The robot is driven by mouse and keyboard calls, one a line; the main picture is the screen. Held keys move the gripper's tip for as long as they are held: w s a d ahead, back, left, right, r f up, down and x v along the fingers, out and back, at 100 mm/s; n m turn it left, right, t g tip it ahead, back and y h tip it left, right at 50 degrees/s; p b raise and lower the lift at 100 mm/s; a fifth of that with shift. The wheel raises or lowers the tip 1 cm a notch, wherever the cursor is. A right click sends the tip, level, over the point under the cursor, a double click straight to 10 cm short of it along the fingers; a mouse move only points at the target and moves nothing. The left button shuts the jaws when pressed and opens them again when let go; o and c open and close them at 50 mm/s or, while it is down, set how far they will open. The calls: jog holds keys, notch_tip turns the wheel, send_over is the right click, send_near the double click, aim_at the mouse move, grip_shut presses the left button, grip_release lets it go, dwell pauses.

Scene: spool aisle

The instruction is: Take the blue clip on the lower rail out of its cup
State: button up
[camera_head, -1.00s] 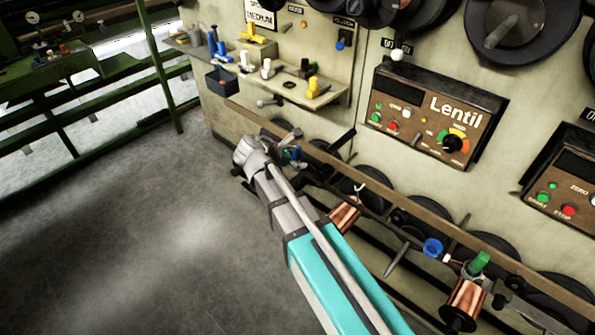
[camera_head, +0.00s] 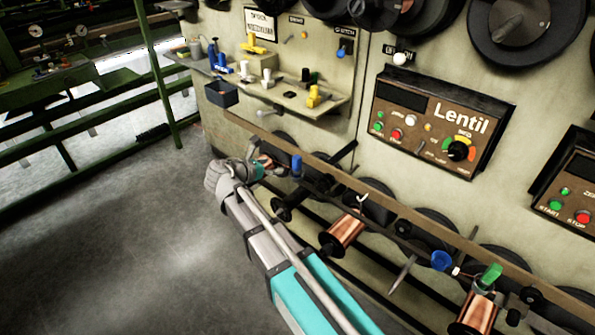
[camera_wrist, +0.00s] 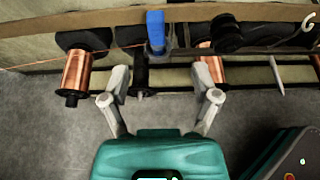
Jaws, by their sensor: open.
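The blue clip (camera_head: 296,165) stands on the lower rail just right of my gripper in the head view. In the wrist view the blue clip (camera_wrist: 155,28) is upright near the top centre, in front of a dark holder. The clip lies beyond the fingertips, not touched.
Copper spools hang either side of the clip, one left (camera_wrist: 78,72) and one right (camera_wrist: 208,65). Further right along the rail are a round blue part (camera_head: 441,261) and a green clip (camera_head: 491,274). A shelf (camera_head: 300,98) with small coloured parts is above. The floor on the left is clear.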

aim_at(294, 159)
jog(key=b+x, duration=0.2)
jog(key=x, duration=0.5)
jog(key=shift+w+d+f+b, duration=0.2)
jog(key=shift+w+b, duration=0.1)
jog(key=shift+b, duration=0.1)
jog(key=shift+w, duration=0.1)
jog(key=b+x, duration=0.1)
jog(key=x, duration=0.3)
jog(key=shift+w+a, duration=0.2)
jog(key=shift+w+d+f+b, duration=0.2)
jog(key=shift+w+d+b, duration=0.15)
jog(key=shift+c, duration=0.3)
grip_shut()
